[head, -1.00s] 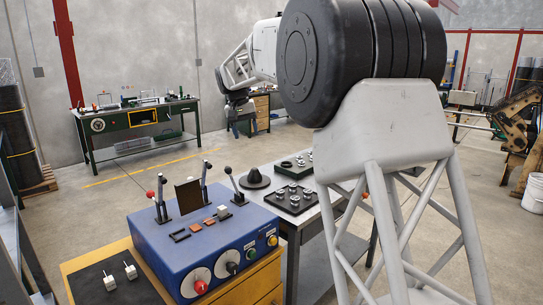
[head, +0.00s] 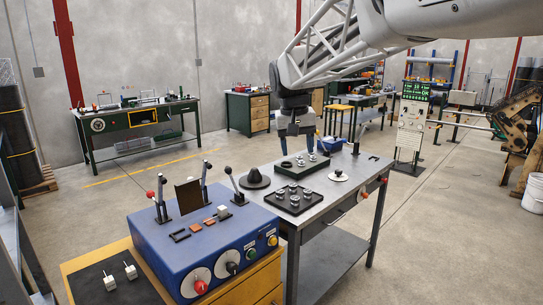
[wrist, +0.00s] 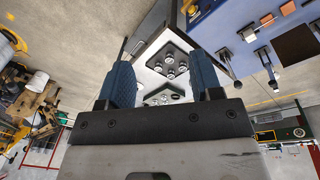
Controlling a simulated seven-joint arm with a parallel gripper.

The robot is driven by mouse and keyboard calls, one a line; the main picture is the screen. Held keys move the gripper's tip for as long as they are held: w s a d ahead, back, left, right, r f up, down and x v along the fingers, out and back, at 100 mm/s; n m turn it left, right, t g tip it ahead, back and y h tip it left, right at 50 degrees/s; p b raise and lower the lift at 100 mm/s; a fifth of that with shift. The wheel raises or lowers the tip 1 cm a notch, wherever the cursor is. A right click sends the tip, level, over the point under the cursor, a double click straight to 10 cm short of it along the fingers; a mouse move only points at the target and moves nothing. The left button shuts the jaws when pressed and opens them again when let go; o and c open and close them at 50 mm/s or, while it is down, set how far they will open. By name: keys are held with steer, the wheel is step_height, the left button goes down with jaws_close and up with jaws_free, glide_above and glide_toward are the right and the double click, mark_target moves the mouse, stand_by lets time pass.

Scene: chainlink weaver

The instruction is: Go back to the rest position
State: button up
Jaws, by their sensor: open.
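My gripper (head: 297,148) hangs fingers-down at the far side of the grey metal table (head: 335,200) in the head view. The exact height of my fingertips above the table is hard to tell.
A blue control box (head: 225,245) with levers and knobs stands front left on a wooden cabinet. A dark cone (head: 254,179) and a white disc (head: 338,177) sit on the metal table. A green workbench (head: 135,122) stands at the back left, with open floor between.

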steer(key=s+d+f, duration=0.4)
steer(key=s+f, duration=0.1)
steer(key=s, duration=0.7)
steer(key=s+d+f+t, duration=0.1)
steer(key=s+d+f, duration=0.3)
steer(key=s, duration=0.9)
steer(key=s+d+f+y, duration=0.1)
steer(key=s+d+f, duration=0.3)
steer(key=s, duration=0.9)
step_height(320, 180, down, 4)
steer(key=shift+r+m+t, duration=0.1)
steer(key=shift+m+t, duration=0.2)
steer(key=shift+m, duration=0.1)
